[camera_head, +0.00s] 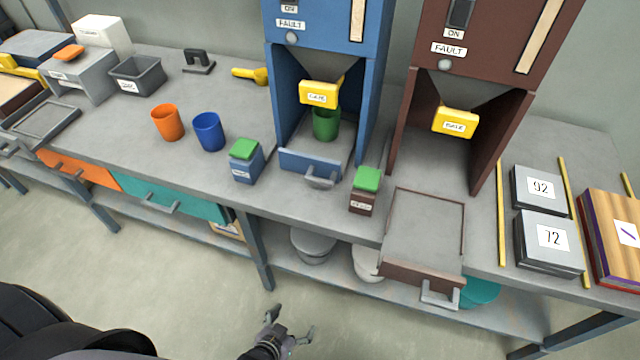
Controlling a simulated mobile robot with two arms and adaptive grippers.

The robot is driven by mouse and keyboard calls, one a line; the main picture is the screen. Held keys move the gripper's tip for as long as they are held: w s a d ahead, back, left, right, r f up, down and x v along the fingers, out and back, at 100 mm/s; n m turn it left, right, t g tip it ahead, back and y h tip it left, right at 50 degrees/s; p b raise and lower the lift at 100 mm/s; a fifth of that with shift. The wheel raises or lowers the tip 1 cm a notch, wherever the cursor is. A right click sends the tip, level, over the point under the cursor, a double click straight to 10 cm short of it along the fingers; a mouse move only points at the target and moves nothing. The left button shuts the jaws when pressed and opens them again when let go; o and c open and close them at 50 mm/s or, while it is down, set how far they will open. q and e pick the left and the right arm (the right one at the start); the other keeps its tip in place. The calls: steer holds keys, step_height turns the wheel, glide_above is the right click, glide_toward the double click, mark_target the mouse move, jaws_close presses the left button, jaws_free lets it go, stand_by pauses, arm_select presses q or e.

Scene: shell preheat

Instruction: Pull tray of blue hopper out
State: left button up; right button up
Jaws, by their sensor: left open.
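The blue hopper (374,85) stands on the bench with a yellow-labelled gate (320,93) under its funnel. Its tray (297,161) is in the bay, its blue front and grey handle (320,178) facing the bench's front edge. A green cup (326,125) stands in the bay beneath the gate. My left gripper (291,324) is open and empty, low in front of the bench and well short of the tray handle. My right gripper is not in view.
The brown hopper (400,130) stands to the right, its tray (424,228) pulled out past the bench edge. A green-lidded blue box (244,166) and a green-lidded brown box (363,193) flank the blue tray's front. Orange (168,123) and blue (209,132) cups stand left.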

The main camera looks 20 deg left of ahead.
arm_select(q)
steer(key=w+r+t+b, duration=0.1)
steer(key=w+r+t, duration=0.1)
steer(key=w+r, duration=0.3)
steer(key=w+r+t, duration=0.2)
steer(key=r, duration=0.5)
steer(key=n+t+y+b, duration=0.1)
steer(key=t+b, duration=0.1)
steer(key=t, duration=0.3)
glide_toward(318, 182)
steer(key=w, duration=0.5)
steer(key=w+p, duration=0.1)
steer(key=w, duration=0.4)
steer(key=shift+w+d+r, duration=0.15)
steer(key=shift+w+d, duration=0.05)
steer(key=shift+w, duration=0.15)
steer(key=shift+c, duration=0.2)
steer(key=c, duration=1.6)
steer(key=shift+s, duration=0.1)
steer(key=shift+c, duration=0.2)
